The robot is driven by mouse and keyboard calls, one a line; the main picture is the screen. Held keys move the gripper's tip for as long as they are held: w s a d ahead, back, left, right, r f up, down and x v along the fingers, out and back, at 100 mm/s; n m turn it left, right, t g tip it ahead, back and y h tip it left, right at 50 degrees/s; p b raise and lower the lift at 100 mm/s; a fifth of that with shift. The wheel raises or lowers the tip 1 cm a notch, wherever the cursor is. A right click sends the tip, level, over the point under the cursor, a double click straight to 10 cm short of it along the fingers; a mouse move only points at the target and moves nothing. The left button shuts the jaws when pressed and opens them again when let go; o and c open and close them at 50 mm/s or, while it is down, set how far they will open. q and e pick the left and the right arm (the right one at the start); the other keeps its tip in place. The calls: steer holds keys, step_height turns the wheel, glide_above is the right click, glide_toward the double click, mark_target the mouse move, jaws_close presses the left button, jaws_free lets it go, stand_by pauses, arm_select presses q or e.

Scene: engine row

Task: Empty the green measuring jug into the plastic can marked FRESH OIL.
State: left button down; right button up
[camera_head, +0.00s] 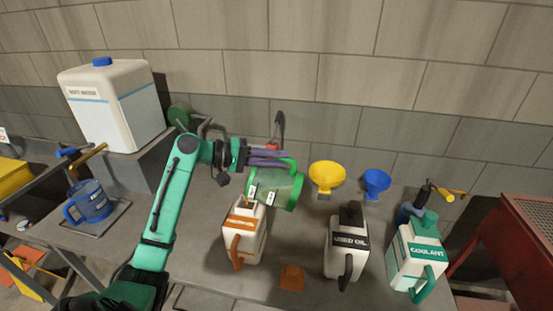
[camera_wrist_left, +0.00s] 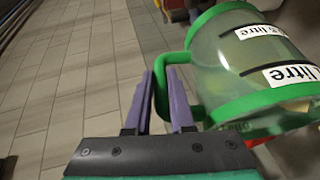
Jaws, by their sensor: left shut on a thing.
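The green measuring jug (camera_head: 277,187) is clear with green bands and white litre labels. My left gripper (camera_head: 285,158) is shut on its green handle; the handle shows between the purple fingers (camera_wrist_left: 165,90) in the left wrist view. The jug (camera_wrist_left: 250,65) is tipped far over, with its lower left side just above the FRESH OIL can (camera_head: 250,240). That can is white with an orange label and orange handle. The jug hides part of its top. I cannot tell whether oil is flowing. My right gripper is out of view.
The USED OIL can (camera_head: 346,240) and COOLANT can (camera_head: 416,255) stand to the right. Yellow (camera_head: 327,176) and blue (camera_head: 376,182) funnels are behind. A blue jug (camera_head: 90,202) and a large white container (camera_head: 115,105) are left.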

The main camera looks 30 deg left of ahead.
mark_target(264, 169)
arm_select(q)
steer(key=shift+s+a+f+t+h+b, duration=0.1)
steer(key=shift+s+a+t+h+b, duration=0.2)
steer(key=shift+a+h+b, duration=0.4)
stand_by(0.5)
steer(key=shift+s+a+f+n+t+h+b, duration=0.15)
steer(key=shift+a+f+n+t+b, duration=0.1)
steer(key=shift+a+b, duration=0.25)
steer(key=shift+s+a+f+n+t+h+b, duration=0.15)
steer(key=shift+a+n+b, duration=0.1)
steer(key=shift+a+b, duration=0.2)
stand_by(0.4)
steer(key=shift+s+a+r+n+t+h+b, duration=0.2)
steer(key=shift+a+t+h+b, duration=0.15)
steer(key=shift+a+b, duration=0.25)
steer(key=shift+s+a+r+n+t+h+b, duration=0.1)
steer(key=shift+s+a+n+t+h+b, duration=0.15)
steer(key=shift+a+b, duration=0.3)
steer(key=shift+s+a+r+n+t+h+b, duration=0.2)
steer(key=shift+a+t+h+b, duration=0.1)
steer(key=shift+a+t+b, duration=0.25)
stand_by(2.9)
